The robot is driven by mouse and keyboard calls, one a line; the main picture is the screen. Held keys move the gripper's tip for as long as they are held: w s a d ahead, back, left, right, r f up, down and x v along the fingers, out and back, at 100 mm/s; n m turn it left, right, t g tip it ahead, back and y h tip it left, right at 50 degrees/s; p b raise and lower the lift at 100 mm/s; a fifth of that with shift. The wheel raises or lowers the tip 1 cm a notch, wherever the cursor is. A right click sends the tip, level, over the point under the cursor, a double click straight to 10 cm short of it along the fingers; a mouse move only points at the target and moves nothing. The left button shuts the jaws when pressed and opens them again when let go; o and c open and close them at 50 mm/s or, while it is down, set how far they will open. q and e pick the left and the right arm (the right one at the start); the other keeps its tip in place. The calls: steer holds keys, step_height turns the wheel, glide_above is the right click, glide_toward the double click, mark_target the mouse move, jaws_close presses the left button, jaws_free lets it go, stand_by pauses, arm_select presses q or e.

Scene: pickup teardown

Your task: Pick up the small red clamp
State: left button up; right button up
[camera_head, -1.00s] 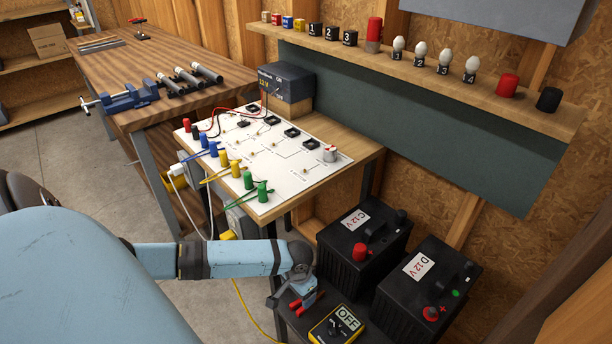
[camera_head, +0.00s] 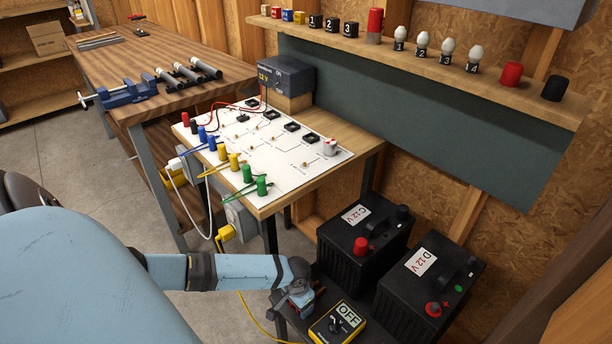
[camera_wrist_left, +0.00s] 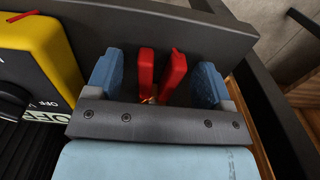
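The small red clamp (camera_wrist_left: 174,75) shows as two red handles in the left wrist view, with a brassy bit between them low down. It is at the low black stand beside the yellow meter. My left gripper (camera_wrist_left: 157,72) is open, with one blue finger on each side of the clamp and a visible gap on both sides. In the head view my left gripper (camera_head: 299,304) is low over the stand and hides most of the clamp; only a little red shows at its right. My right gripper is not in view.
The yellow multimeter (camera_head: 337,323), reading OFF, lies close to the gripper. Black batteries C (camera_head: 340,250) and D (camera_head: 405,300) stand behind and right. The circuit board (camera_head: 300,180) with coloured clamps is above on a workbench. A yellow cable (camera_head: 250,312) hangs left of the stand.

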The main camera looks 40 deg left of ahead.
arm_select(q)
steer(key=c, duration=0.9)
steer(key=shift+c, duration=0.2)
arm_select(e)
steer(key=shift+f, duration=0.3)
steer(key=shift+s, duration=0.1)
